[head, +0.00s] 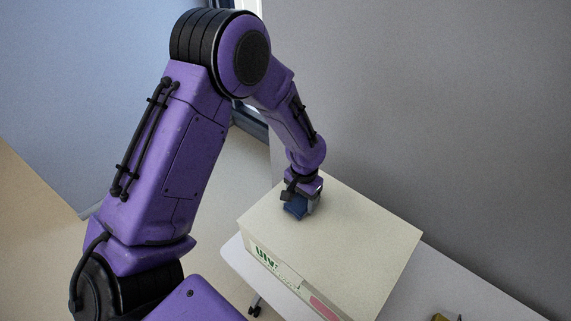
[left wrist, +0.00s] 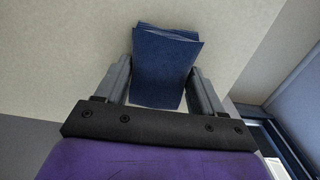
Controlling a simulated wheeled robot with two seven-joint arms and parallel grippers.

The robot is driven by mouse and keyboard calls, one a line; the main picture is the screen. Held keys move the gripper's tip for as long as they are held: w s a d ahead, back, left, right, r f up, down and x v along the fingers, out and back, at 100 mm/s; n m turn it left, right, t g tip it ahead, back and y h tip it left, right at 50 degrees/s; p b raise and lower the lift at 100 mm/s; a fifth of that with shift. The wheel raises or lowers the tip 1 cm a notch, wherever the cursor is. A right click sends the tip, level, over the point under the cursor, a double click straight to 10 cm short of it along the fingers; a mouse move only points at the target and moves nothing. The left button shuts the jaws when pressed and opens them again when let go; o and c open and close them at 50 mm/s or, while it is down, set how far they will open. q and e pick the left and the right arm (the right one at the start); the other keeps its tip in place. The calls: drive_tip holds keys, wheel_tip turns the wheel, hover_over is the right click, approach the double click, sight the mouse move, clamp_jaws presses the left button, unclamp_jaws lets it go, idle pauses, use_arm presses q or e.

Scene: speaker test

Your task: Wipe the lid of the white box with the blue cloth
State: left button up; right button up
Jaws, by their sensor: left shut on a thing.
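The white box (head: 355,232) stands on a white table, with its lid facing up. Green lettering and a red label show on its front side. My left gripper (head: 304,206) is over the far left part of the lid. It is shut on the folded blue cloth (head: 294,209). The cloth is at the lid, but I cannot tell for sure whether it presses on it. In the left wrist view the blue cloth (left wrist: 166,65) sits between both fingers, with the pale lid (left wrist: 60,60) beyond it. My right gripper is not in view.
The white table (head: 450,285) shows around the box's front and right. A small yellowish object (head: 440,317) is at the bottom edge, partly cut off. A grey wall (head: 430,100) rises behind the table. The rest of the lid is clear.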

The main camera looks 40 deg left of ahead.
use_arm(q)
wheel_tip(320, 180, up, 2)
drive_tip(key=shift+w+r, duration=0.1)
drive_tip(key=shift+w, duration=0.05)
wheel_tip(320, 180, up, 2)
drive_tip(key=shift+d+r, duration=0.1)
drive_tip(key=shift+r, duration=1.85)
